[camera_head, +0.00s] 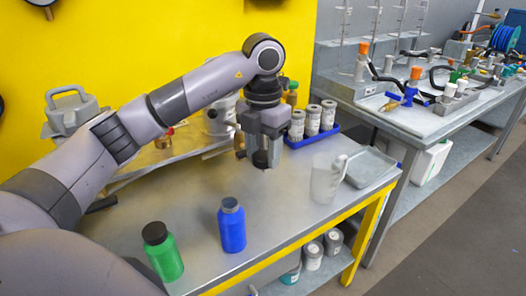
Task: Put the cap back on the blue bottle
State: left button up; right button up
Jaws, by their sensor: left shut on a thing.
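The blue bottle (232,230) stands upright near the front edge of the metal table, with a grey neck at its top and no dark cap on it. My left gripper (262,160) is above the table, behind and to the right of the bottle and apart from it. It is shut on a small dark thing between its fingers, which looks like the black cap (261,158); the fingers partly hide it. My right gripper is not in view.
A green bottle (165,258) with a black cap stands left of the blue one. A clear jug (323,180) and a grey tray (369,167) are at the right. Several labelled cans stand in a blue tray (318,138) behind. The table (285,205) is clear between blue bottle and jug.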

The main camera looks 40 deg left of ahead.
pick_arm(q)
jog(key=m, duration=0.2)
jog(key=d+f+m, duration=0.1)
jog(key=m, duration=0.1)
jog(key=d+f+m, duration=0.1)
jog(key=m, duration=0.2)
jog(key=shift+s, duration=0.35)
jog(key=s+d+f+m, duration=0.2)
jog(key=d+f+m, duration=0.1)
jog(key=m, duration=1.1)
jog(key=s+d+f+m, duration=0.3)
jog(key=f+m, duration=0.1)
jog(key=m, duration=1)
jog(key=shift+s+d+f, duration=0.2)
jog(key=shift+d, duration=0.1)
